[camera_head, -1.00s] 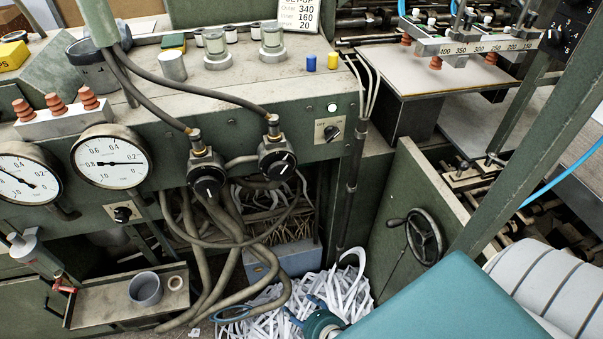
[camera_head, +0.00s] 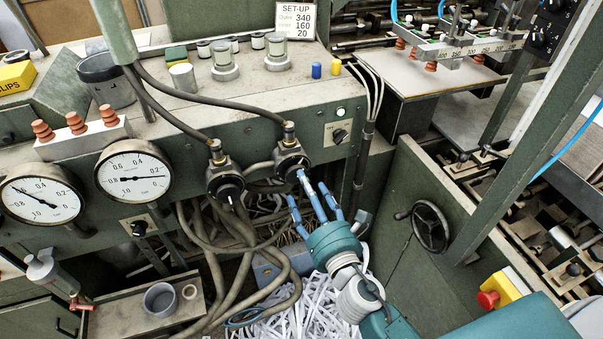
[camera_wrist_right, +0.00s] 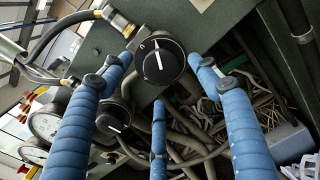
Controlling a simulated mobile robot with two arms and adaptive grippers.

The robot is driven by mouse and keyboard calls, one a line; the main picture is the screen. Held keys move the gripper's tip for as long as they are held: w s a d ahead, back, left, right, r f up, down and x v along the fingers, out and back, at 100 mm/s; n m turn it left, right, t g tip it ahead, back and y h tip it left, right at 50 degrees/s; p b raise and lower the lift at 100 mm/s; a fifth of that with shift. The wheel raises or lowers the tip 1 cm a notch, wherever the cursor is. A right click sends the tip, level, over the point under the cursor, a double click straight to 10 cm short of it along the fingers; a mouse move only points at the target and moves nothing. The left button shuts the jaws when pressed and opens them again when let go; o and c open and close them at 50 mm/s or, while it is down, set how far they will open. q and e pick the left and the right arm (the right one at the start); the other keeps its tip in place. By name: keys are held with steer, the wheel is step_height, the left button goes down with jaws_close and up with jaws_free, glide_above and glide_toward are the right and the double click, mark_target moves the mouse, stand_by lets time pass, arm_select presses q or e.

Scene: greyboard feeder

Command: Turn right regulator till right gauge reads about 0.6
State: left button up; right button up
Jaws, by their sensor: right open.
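The right regulator (camera_head: 292,163) is a black round knob on the green panel. It also shows in the right wrist view (camera_wrist_right: 160,60), with a white pointer line running roughly up and down. My right gripper (camera_head: 306,192) is open, its blue fingers spread in front of and below this knob. One fingertip overlaps the knob's lower edge in the head view; I cannot tell whether it touches. The right gauge (camera_head: 135,170) is a white dial whose needle lies nearly level, apparently pointing right, a little below the 0.2 mark. My left gripper is not in view.
The left regulator (camera_head: 226,185) is close beside the right one, with hoses around both. The left gauge (camera_head: 41,200) is farther left. A small switch (camera_head: 339,136) is just right. Below are paper strips (camera_head: 300,325); a handwheel (camera_head: 430,226) is at the right.

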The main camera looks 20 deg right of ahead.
mark_target(295, 173)
steer(key=w, duration=0.4)
steer(key=shift+w+a+p, duration=0.15)
steer(key=shift+w+p, duration=0.25)
steer(key=c, duration=1.1)
